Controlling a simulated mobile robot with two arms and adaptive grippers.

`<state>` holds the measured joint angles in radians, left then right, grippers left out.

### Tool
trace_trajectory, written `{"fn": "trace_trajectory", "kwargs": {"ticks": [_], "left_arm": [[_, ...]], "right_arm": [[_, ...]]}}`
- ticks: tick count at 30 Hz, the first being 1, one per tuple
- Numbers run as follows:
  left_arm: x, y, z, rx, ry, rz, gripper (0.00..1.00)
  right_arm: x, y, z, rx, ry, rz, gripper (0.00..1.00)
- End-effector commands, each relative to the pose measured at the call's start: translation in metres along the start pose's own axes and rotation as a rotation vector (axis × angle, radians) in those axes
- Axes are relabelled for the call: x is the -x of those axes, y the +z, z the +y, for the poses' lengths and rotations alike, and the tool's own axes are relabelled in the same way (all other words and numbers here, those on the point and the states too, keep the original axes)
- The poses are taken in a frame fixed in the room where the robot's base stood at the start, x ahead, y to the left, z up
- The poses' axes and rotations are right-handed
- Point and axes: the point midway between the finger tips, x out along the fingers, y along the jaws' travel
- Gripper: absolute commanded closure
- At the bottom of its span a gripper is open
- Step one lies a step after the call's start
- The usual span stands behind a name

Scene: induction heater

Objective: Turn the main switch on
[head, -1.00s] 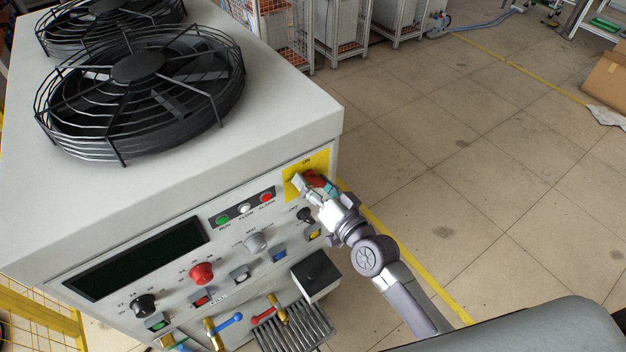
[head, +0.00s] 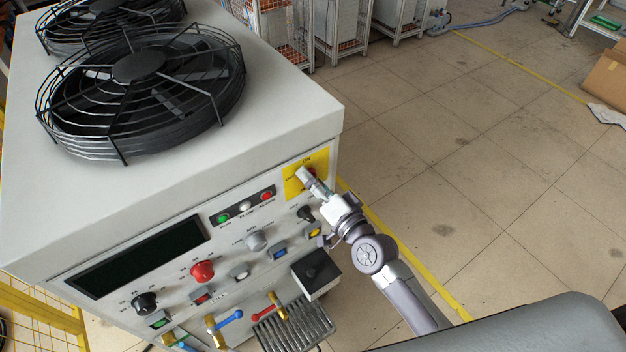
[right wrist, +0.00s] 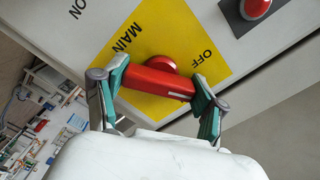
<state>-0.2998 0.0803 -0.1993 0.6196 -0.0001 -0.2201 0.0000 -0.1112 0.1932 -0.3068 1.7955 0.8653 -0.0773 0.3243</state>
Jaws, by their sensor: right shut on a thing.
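The main switch is a red handle on a yellow plate (head: 291,184) at the right end of the heater's front panel. In the right wrist view the red switch handle (right wrist: 158,82) lies across the yellow plate (right wrist: 140,38), which carries the words MAIN and OFF. My right gripper (right wrist: 160,76) is shut on the handle, with one teal-sided finger at each end. I cannot tell which mark the handle points to. In the head view my right gripper (head: 308,180) covers most of the handle. My left gripper is not in view.
The heater's top (head: 275,90) carries two black fans. Its front panel has a red knob (head: 202,271), a black knob (head: 144,303), small buttons and a dark display (head: 135,258). A black-topped box (head: 316,273) juts out below. The floor to the right is open.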

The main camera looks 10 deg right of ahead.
Motion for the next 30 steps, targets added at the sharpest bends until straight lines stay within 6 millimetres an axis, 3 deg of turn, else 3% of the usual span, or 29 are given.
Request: {"fn": "trace_trajectory", "kwargs": {"ticks": [6, 7, 11, 23, 30], "left_arm": [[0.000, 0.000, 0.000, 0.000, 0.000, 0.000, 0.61], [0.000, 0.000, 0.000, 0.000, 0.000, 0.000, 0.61], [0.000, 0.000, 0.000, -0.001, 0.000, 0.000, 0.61], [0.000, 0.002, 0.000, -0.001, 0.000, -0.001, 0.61], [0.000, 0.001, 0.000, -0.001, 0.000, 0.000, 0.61]], "right_arm": [[0.000, -0.001, 0.000, 0.002, -0.001, 0.003, 0.64], [0.000, -0.001, 0.000, 0.002, -0.001, 0.003, 0.25], [0.000, -0.001, 0.000, 0.002, -0.001, 0.002, 0.04], [0.004, 0.000, 0.000, 0.003, 0.000, 0.000, 0.04], [0.045, 0.001, 0.002, 0.004, 0.003, -0.002, 0.04]]}}
